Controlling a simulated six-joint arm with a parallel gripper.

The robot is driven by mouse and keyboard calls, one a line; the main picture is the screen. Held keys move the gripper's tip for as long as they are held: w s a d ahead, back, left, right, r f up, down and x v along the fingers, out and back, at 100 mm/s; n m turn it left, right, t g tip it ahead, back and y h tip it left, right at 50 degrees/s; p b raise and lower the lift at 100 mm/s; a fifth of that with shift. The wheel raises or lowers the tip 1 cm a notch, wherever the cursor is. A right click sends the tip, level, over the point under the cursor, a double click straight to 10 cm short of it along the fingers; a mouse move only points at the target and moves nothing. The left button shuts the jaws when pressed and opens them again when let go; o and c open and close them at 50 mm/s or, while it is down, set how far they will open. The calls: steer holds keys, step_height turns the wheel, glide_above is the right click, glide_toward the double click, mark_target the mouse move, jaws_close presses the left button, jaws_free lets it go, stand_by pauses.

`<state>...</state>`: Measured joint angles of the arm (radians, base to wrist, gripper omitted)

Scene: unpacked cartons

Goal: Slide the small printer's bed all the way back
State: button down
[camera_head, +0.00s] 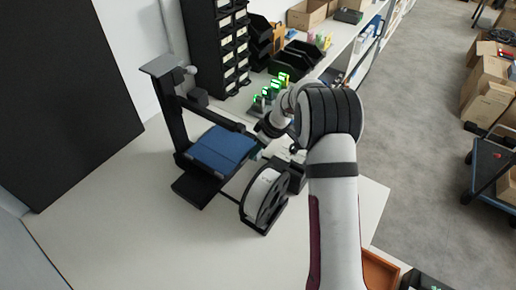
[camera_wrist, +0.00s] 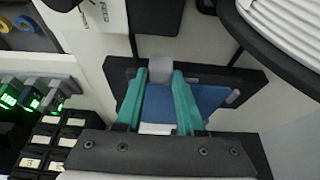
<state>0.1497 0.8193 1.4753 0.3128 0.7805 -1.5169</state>
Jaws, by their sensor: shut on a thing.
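The small printer has a black upright frame (camera_head: 172,115) and stands on the white table in the head view. Its flat blue bed (camera_head: 222,150) sits low beside the upright, and the bed also shows in the wrist view (camera_wrist: 205,98). My gripper (camera_wrist: 160,76) has two teal fingers that reach over the bed. Their tips are closed on a light grey knob (camera_wrist: 160,68) at the bed's edge. In the head view my wrist is at the bed's right side, and the fingertips cannot be made out.
A white filament spool (camera_head: 262,193) in a black holder stands just in front of the bed, close to my arm. Black drawers (camera_head: 215,45) and small devices with green lights (camera_head: 272,88) stand behind. The table's front left is clear.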

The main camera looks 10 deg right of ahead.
steer(key=s+a, duration=0.5)
steer(key=shift+s+a, duration=0.3)
steer(key=shift+a, duration=0.05)
steer(key=c, duration=0.5)
jaws_free()
steer(key=shift+d, duration=0.1)
steer(key=v, duration=1.5)
steer(key=shift+d+r, duration=0.1)
steer(key=shift+r, duration=0.3)
steer(key=shift+s, duration=0.1)
